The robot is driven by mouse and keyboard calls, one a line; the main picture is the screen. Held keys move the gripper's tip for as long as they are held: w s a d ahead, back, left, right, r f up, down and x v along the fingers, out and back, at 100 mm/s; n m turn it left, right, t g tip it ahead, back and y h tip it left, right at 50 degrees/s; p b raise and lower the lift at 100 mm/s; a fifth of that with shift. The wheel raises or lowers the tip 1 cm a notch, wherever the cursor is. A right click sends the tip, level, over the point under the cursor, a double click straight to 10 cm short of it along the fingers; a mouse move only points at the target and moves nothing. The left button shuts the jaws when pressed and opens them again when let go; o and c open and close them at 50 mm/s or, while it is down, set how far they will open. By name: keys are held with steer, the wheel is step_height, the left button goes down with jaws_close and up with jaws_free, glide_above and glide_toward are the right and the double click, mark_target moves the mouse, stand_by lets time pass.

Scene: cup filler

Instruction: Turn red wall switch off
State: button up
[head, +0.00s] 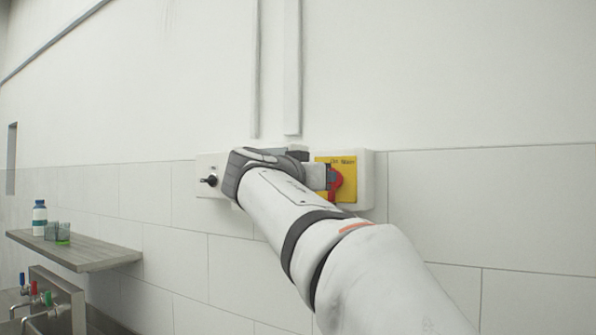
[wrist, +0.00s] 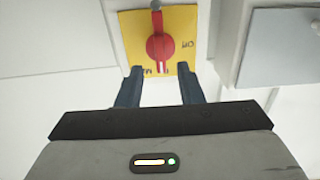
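The red wall switch (wrist: 160,46) is a red rotary knob on a yellow plate (wrist: 126,28), mounted on a white wall box. In the head view the red knob (head: 335,184) is partly hidden behind my gripper, with the yellow plate (head: 346,165) beside it. In the wrist view my gripper (wrist: 160,80) has its two dark fingers apart, with nothing between them. The fingertips are near the lower edge of the yellow plate, just below the round part of the knob. The knob's handle points up in the wrist view. I cannot tell whether the fingers touch anything.
A wooden shelf (head: 85,252) at the left holds a bottle (head: 40,218) and green cups (head: 62,233). Taps (head: 35,295) stand below it. Wall to the right is clear.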

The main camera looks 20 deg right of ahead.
steer(key=p+x, duration=0.1)
steer(key=x, duration=0.3)
steer(key=shift+w+d, duration=0.25)
steer(key=shift+c, duration=0.2)
jaws_close()
steer(key=shift+a, duration=0.1)
